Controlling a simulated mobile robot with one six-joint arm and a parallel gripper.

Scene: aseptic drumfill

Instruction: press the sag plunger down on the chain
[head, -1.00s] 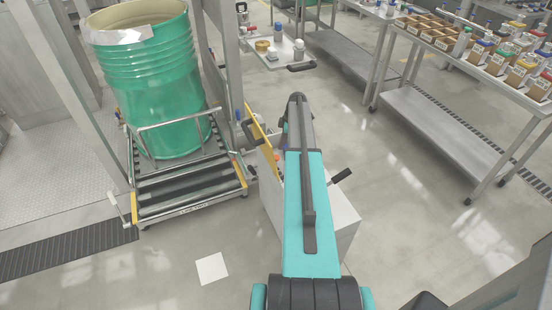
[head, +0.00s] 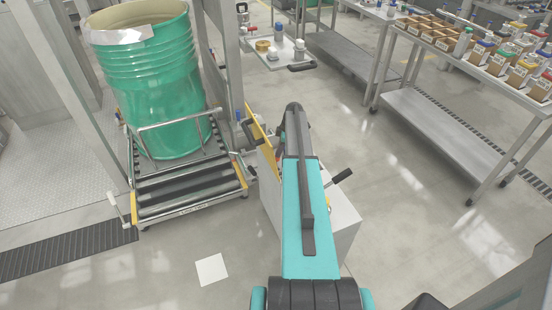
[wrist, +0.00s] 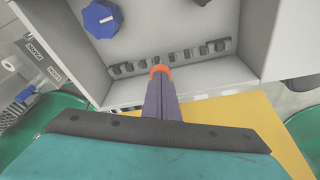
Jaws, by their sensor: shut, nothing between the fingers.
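In the wrist view, an orange cap (wrist: 161,70), which looks like the sag plunger's top, shows at the tips of my gripper (wrist: 161,84). The gripper's dark fingers are shut together and point at the cap; I cannot tell whether they touch it. Behind the cap, a dark linked chain (wrist: 212,48) runs across the inside of a pale open housing. Most of the plunger's body is hidden by the fingers. In the head view, my arm covers much of the white cabinet (head: 345,222), and my gripper is hidden there.
A blue knob (wrist: 101,18) sits in the housing at upper left. The yellow panel (wrist: 245,118) lies at its near edge. In the head view, a black lever (head: 341,176) sticks out from the cabinet. A green drum (head: 155,95) stands on a roller platform (head: 190,185) at left.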

